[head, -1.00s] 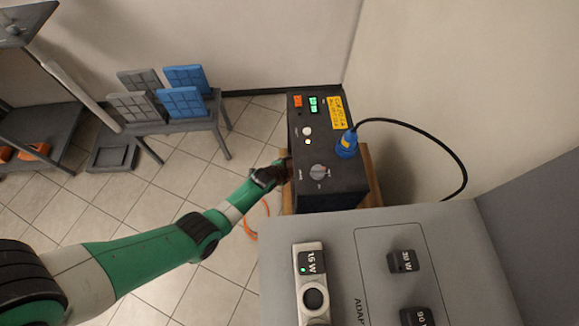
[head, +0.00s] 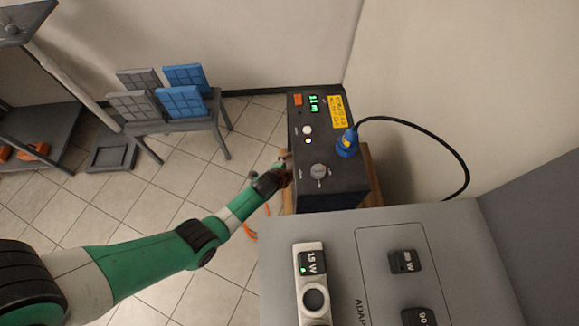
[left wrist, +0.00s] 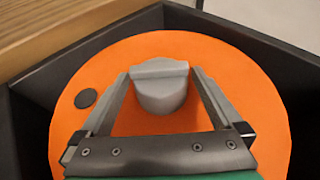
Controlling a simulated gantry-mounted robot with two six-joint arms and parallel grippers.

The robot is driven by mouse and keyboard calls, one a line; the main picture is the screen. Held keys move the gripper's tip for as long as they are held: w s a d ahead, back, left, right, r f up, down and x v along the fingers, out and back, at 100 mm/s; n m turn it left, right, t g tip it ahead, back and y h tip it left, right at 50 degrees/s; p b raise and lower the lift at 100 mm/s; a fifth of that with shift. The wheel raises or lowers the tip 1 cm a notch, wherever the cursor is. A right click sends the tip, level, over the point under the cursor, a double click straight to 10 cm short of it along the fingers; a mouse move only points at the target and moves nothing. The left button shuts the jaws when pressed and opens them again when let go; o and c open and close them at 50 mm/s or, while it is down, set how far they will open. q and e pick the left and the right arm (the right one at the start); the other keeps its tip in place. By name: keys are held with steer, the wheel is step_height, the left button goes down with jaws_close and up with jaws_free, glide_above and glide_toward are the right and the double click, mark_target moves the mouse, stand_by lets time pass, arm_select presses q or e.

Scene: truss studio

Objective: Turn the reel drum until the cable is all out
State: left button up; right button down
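The orange reel drum (left wrist: 245,80) fills much of the left wrist view, set in a dark frame. A grey handle (left wrist: 160,88) stands out from its face, with a dark round spot to its left. My left gripper (left wrist: 164,78) has one finger on each side of this handle, close against it, and appears shut on it. In the head view my left gripper (head: 282,168) is at the left side of the dark box (head: 335,190); the drum itself is hidden there. Some orange cable (head: 250,232) lies on the floor by my forearm. My right gripper is not in view.
The box top has a green lit display (head: 314,103), a grey knob (head: 319,171) and a blue plug (head: 347,143) with a black cable. A grey adapter panel (head: 375,235) stands in front. A bench with blue panels (head: 184,102) is behind left, with open tiled floor between.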

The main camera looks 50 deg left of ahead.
arm_select(q)
steer(key=shift+s+r+p, duration=0.1)
steer(key=shift+r+p, duration=0.2)
steer(key=shift+p, duration=0.05)
steer(key=p+v, duration=0.7)
steer(key=v, duration=0.4)
steer(key=shift+p, duration=0.35)
steer(key=shift+s+f, duration=0.1)
